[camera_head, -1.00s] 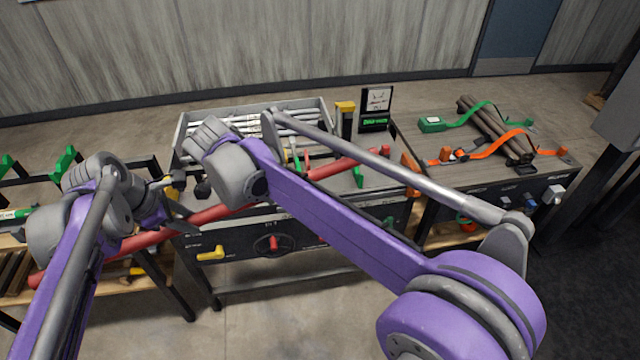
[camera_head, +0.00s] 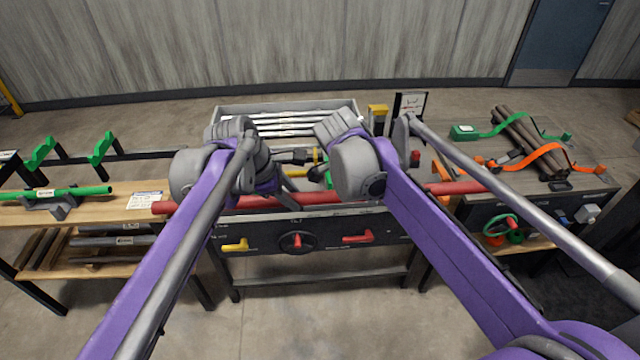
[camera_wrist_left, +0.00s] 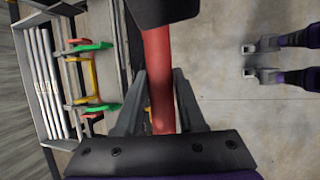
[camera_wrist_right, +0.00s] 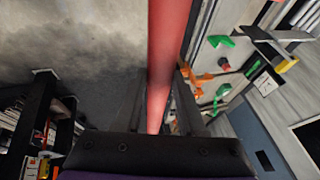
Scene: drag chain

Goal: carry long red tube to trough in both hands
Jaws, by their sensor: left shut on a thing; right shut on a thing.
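The long red tube (camera_head: 300,198) spans the front of the middle bench in the head view, nearly level, with its right end slightly higher. My left gripper (camera_wrist_left: 160,100) is shut around the tube, which runs between its fingers in the left wrist view. My right gripper (camera_wrist_right: 160,110) is shut on the tube too, farther right along it; in the head view my right arm hides that grip. A grey trough-like tray (camera_head: 230,108) holding several white tubes stands behind the red tube. I cannot tell whether this is the task's trough.
The right bench holds dark pipes (camera_head: 530,140) with green and orange straps. A yellow-topped post (camera_head: 378,112) and a sign (camera_head: 410,103) stand behind. Yellow and red handles (camera_head: 357,238) jut from the bench front.

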